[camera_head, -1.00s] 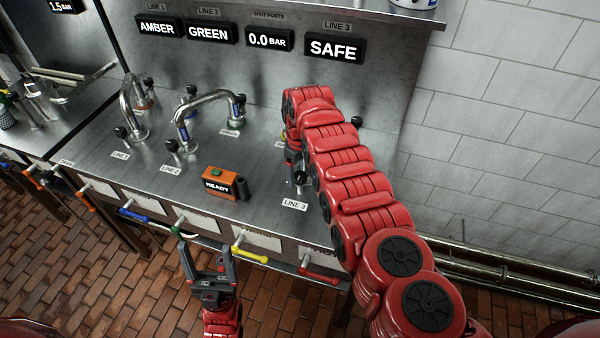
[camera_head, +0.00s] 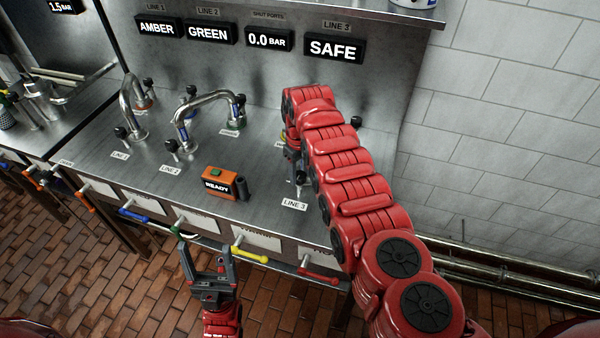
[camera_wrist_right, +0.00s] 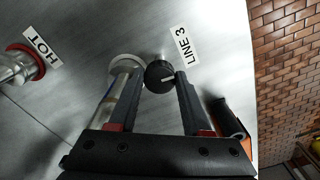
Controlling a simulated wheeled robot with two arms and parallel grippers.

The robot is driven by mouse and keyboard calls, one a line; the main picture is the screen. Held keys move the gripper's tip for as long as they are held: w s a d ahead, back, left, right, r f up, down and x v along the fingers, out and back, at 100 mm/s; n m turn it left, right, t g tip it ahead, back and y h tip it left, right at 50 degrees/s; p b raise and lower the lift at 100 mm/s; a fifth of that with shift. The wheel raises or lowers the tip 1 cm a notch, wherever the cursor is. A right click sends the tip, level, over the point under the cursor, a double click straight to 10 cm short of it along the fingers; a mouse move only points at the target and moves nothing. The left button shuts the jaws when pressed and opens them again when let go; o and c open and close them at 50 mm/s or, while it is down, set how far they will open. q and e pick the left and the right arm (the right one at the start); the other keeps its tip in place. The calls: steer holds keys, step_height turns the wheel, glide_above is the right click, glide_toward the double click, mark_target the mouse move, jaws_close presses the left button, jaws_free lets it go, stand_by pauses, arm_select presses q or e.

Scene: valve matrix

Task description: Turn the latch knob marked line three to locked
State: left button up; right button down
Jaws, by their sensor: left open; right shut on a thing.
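The line three latch knob (camera_wrist_right: 159,76) is black and round with a white pointer mark. It stands beside the LINE 3 label (camera_wrist_right: 187,46) in the right wrist view. My right gripper (camera_wrist_right: 160,82) is shut on the knob, with a finger at either side of it. In the head view the label (camera_head: 294,204) shows, while my right arm hides most of the gripper (camera_head: 297,175) and knob. The LINE 3 display (camera_head: 333,48) reads SAFE. My left gripper (camera_head: 206,250) is open and empty in front of the bench edge.
An orange box reading READY (camera_head: 222,183) stands on the bench left of the LINE 3 label. Curved pipes (camera_head: 207,105) rise further left. Coloured handles, including a yellow one (camera_head: 250,254) and a red one (camera_head: 319,275), stick out along the front.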

steer(key=shift+a+f+m+b, duration=0.1)
steer(key=shift+m+b, duration=0.45)
steer(key=shift+m, duration=0.65)
steer(key=shift+f+m+b, duration=0.1)
steer(key=shift+m+b, duration=0.6)
steer(key=shift+m, duration=0.2)
steer(key=m+b, duration=0.8)
steer(key=m, duration=0.1)
steer(key=shift+m, duration=0.4)
steer(key=shift+r+m+b, duration=0.2)
steer(key=shift+m+b, duration=0.4)
steer(key=shift+m, duration=0.8)
steer(key=shift+c, duration=1.7)
jaws_free()
steer(key=shift+w, duration=0.1)
